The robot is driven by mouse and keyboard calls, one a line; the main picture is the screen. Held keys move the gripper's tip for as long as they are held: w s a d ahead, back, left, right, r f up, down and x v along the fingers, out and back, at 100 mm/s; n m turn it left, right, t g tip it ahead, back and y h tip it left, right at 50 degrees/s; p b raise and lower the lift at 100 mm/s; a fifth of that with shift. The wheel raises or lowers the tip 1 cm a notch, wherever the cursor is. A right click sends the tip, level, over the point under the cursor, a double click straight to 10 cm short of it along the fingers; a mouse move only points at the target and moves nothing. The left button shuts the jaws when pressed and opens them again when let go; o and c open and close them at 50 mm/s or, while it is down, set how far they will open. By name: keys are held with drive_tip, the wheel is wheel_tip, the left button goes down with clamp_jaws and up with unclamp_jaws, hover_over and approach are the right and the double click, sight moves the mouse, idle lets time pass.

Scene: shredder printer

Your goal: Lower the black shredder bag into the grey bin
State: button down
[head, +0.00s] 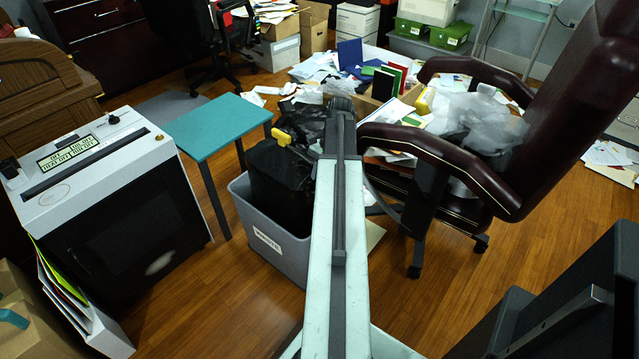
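The black shredder bag (275,188) is in the head view, just left of my arm. Its lower part is inside the grey bin (262,236) and its upper part stands above the rim. A yellow piece (282,136) shows at the top of the bag. The bin stands on the wooden floor with a white label on its front, and my arm covers its right side. My arm reaches forward from the bottom of the view. My gripper's fingers cannot be made out among the dark shapes near the arm's far end, so I cannot tell whether they hold the bag.
A shredder cabinet (124,215) stands left, and a teal-topped table (219,124) is close behind the bin. An office chair (560,110) with dark armrests is close on the right. Papers and binders (385,80) clutter the back. Some floor left of the bin is clear.

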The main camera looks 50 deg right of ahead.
wheel_tip(320, 180, down, 16)
drive_tip(key=b, duration=1.4)
drive_tip(key=shift+r+b, duration=0.15)
drive_tip(key=shift+b, duration=0.25)
drive_tip(key=shift+f+b, duration=1.45)
drive_tip(key=c, duration=1.1)
unclamp_jaws()
drive_tip(key=p+v, duration=0.7)
drive_tip(key=shift+d+r, duration=0.2)
drive_tip(key=shift+r, duration=0.2)
